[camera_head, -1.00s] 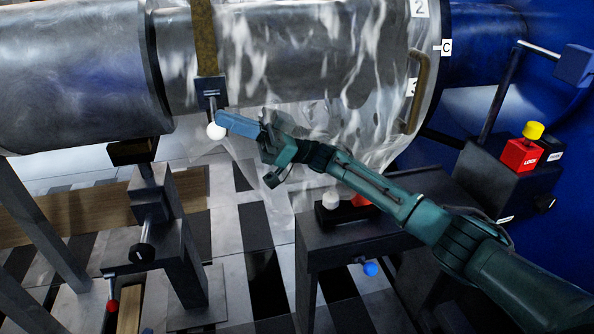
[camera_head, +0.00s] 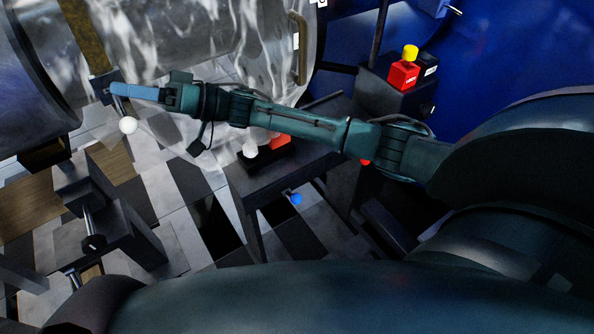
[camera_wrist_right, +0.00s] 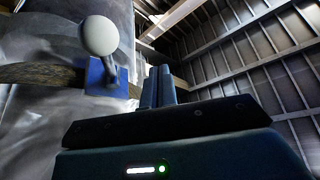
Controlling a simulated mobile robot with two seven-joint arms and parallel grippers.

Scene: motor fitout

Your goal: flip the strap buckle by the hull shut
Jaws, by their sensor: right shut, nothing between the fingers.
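The strap buckle (camera_head: 102,82) sits on the brown strap (camera_head: 86,32) around the grey hull (camera_head: 150,40). Its lever ends in a white ball knob (camera_head: 128,125), which hangs below the buckle in the head view. In the right wrist view the knob (camera_wrist_right: 99,36) stands out from the blue buckle plate (camera_wrist_right: 106,78) on a short dark lever. My right gripper (camera_head: 115,89) is shut and empty, its fingertips overlapping the buckle in the head view. In the wrist view its fingers (camera_wrist_right: 158,86) are just right of the buckle; contact cannot be told. My left gripper is not in view.
A dark stand (camera_head: 285,168) below my right arm carries a white knob and a red part, with a blue knob (camera_head: 297,199) at its side. A red box with a yellow button (camera_head: 405,70) is at the upper right. A dark support (camera_head: 120,235) stands lower left.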

